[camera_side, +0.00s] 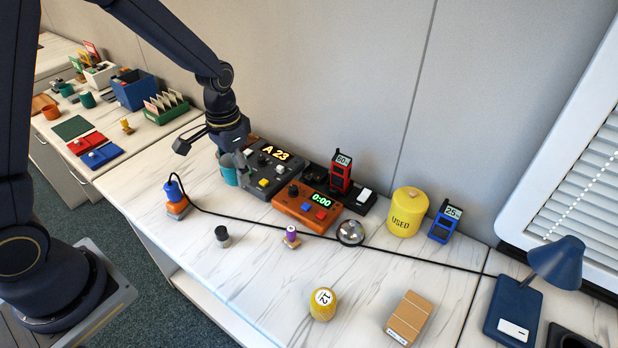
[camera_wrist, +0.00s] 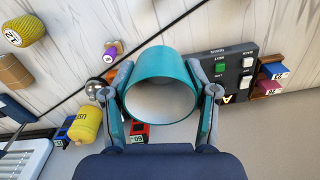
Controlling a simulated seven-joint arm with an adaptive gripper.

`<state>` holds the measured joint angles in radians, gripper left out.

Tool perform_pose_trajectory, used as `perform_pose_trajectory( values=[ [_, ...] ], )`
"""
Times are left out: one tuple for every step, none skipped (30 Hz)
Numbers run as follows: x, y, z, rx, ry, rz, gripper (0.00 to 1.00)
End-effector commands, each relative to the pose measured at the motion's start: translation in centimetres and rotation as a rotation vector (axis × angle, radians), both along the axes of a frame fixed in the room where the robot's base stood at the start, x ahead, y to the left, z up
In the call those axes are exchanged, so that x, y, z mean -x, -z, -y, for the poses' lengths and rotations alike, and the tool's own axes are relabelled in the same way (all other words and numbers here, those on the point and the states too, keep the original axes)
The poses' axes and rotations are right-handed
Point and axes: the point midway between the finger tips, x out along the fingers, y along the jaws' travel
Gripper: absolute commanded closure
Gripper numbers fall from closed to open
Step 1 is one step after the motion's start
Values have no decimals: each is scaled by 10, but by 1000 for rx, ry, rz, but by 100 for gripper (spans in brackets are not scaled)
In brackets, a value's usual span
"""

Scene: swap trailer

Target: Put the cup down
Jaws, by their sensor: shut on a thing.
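The teal cup (camera_side: 228,172) is at the far left of the near counter, partly hidden behind my gripper (camera_side: 236,161). My gripper is shut on it. In the wrist view the cup (camera_wrist: 165,62) is between the two fingers of my gripper (camera_wrist: 165,90), its open mouth facing the camera and its inside looking empty. The cup is close to the left side of the dark console with the lit "A 23" display (camera_side: 273,156). I cannot tell whether its base touches the counter (camera_side: 260,285).
An orange timer (camera_side: 305,207) stands right of the console. A blue plug-like thing (camera_side: 174,190) with a black cable is in front of the cup. A dark knob (camera_side: 222,236), bell (camera_side: 350,232) and yellow canister (camera_side: 406,211) stand around.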

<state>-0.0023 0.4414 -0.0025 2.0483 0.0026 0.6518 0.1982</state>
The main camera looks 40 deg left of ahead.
Motion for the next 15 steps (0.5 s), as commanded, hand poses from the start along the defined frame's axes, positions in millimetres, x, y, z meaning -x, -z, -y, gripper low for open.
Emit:
perform_pose_trajectory(
  values=[
    [11,8,1,1,72,-6,80],
    [18,12,2,1,124,-7,80],
    [28,19,5,1,197,-6,80],
    [37,24,6,1,250,-6,80],
    [46,28,8,1,299,-6,80],
    [58,33,10,1,365,-5,80],
    [68,37,12,1,411,-5,80],
    [77,40,13,1,452,-5,80],
    [88,44,15,1,498,-5,80],
    [96,46,17,0,526,-3,80],
    [103,47,18,0,549,-3,80],
    [111,49,19,0,566,-2,80],
    [116,50,19,0,575,-1,80],
    [120,51,20,0,579,-1,80],
    [122,52,20,0,582,0,80]
  ],
)
